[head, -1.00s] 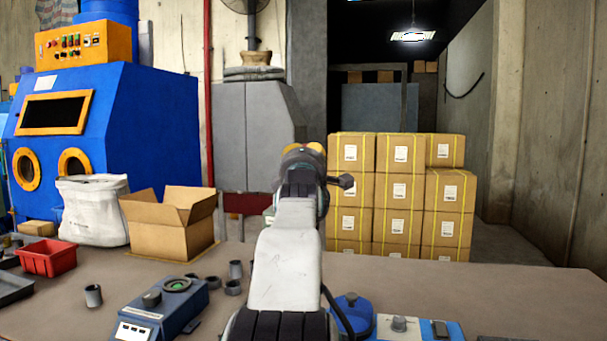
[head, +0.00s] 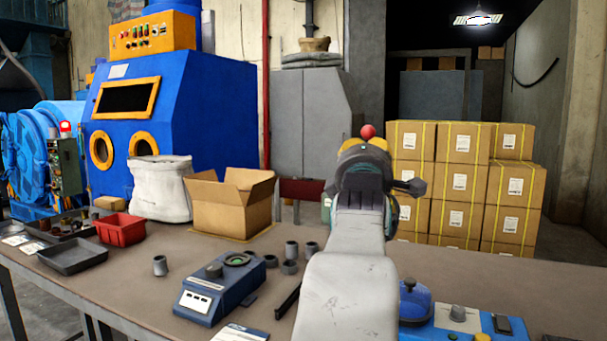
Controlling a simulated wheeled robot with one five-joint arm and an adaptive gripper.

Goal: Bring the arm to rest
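My arm reaches forward over the workbench (head: 450,268) from the bottom of the head view. My gripper (head: 366,147) is at its far end, mostly hidden behind my wrist. Only a strip of yellow-orange shows there, so I cannot tell whether the fingers are open or shut. A small red ball shape (head: 367,131) shows just above it. I cannot tell whether it is held, part of my arm or something behind.
An open cardboard box (head: 232,207), white sack (head: 160,190), red bin (head: 121,230), grey tray (head: 72,256), blue scale-like device (head: 220,288) and several grey cylinders stand on the bench. Stacked cartons (head: 462,185) and a blue cabinet (head: 180,115) stand behind.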

